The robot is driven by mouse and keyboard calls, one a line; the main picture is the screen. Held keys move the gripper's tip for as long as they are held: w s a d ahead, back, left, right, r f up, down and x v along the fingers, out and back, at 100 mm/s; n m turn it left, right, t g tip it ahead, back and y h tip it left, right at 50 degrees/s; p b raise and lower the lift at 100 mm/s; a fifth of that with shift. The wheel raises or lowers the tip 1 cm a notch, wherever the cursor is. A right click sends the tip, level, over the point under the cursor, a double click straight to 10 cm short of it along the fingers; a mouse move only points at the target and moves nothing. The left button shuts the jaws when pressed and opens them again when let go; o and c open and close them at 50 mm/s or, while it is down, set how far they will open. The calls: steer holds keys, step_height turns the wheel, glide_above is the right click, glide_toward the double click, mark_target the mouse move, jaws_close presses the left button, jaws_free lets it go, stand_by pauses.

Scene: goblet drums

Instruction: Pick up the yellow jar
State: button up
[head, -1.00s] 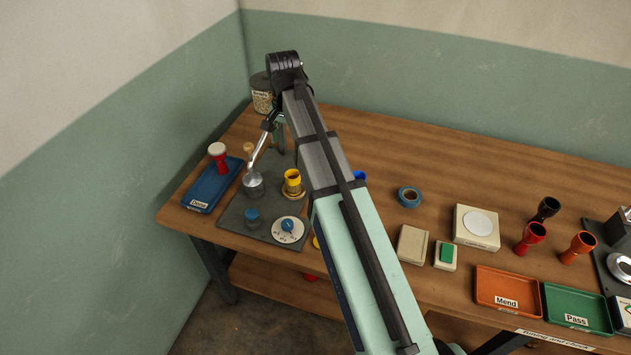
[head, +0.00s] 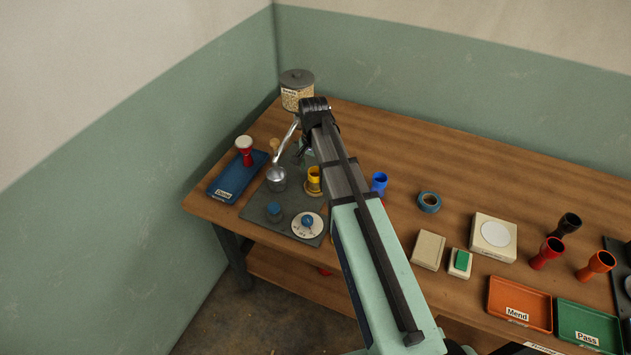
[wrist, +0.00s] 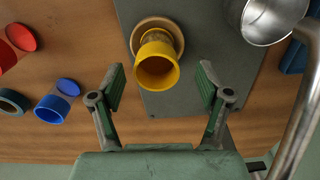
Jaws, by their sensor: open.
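The yellow jar (head: 314,181) stands on a round tan base on the dark grey mat, left of my arm in the head view. In the wrist view the yellow jar (wrist: 157,66) shows its open mouth, facing the camera. My gripper (wrist: 161,84) is open and empty. Its two green-padded fingers are spread left and right, with the jar centred between them in the picture, just beyond the tips. No contact shows. In the head view my gripper is mostly hidden behind the wrist.
A metal cup (head: 276,179) with a shiny pipe beside it stands close left of the jar. A blue goblet (head: 379,183) and blue tape roll (head: 429,202) are to the right. A grain hopper (head: 297,92) is behind. A dial (head: 308,223) and blue knob (head: 274,210) are in front.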

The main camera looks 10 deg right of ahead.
mark_target(316, 179)
steer(key=shift+d+f+p, duration=0.15)
steer(key=shift+f+p, duration=0.45)
steer(key=shift+f, duration=0.7)
steer(key=shift+d+f+p, duration=0.1)
steer(key=shift+f+p, duration=0.45)
steer(key=shift+f, duration=0.75)
steer(key=c, duration=1.4)
steer(key=shift+r, duration=0.1)
